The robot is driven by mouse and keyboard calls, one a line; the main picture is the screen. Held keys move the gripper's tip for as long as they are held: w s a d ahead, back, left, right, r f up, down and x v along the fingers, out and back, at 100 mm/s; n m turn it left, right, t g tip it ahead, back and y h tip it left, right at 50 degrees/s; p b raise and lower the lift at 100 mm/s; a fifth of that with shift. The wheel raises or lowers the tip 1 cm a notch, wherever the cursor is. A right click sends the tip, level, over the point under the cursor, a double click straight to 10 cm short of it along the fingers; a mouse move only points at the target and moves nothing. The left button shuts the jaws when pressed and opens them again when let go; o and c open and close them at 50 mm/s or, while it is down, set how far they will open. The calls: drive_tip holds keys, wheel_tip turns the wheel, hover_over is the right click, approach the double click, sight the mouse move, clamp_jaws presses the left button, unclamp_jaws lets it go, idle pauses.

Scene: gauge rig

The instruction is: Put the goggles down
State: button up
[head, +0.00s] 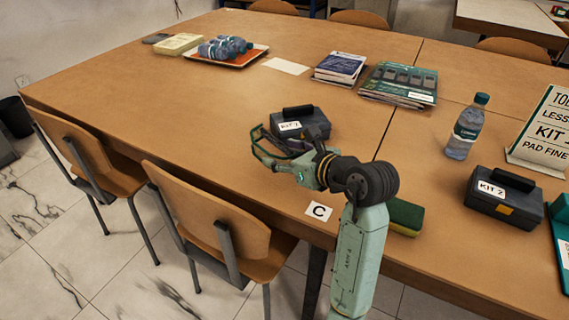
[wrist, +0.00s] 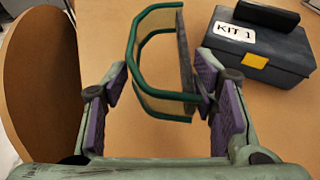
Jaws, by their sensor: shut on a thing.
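The goggles (wrist: 158,105), with a green frame and a clear lens, are between the purple-padded fingers of my gripper (wrist: 165,88) in the wrist view. In the head view the goggles (head: 262,153) are over the table's near left part, just left of the dark KIT 1 case (head: 318,127). My gripper (head: 290,165) is shut on them. I cannot tell whether they touch the tabletop. The KIT 1 case also shows at the upper right of the wrist view (wrist: 243,50).
Bare wooden table (head: 200,110) lies left of the goggles. A card marked C (head: 319,211) lies near the front edge. A green-and-yellow sponge (head: 405,216) is beside my arm. A bottle (head: 466,128) and KIT 2 case (head: 505,200) stand right. Two chairs (head: 215,205) line the front.

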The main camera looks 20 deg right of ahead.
drive_tip(key=shift+f, duration=1.7)
drive_tip(key=shift+f, duration=0.2)
drive_tip(key=o, duration=1.2)
drive_tip(key=shift+r, duration=0.1)
drive_tip(key=shift+r+p, duration=0.25)
drive_tip(key=shift+p, duration=0.15)
drive_tip(key=b+v, duration=0.2)
drive_tip(key=v, duration=1)
drive_tip(key=shift+b, duration=0.35)
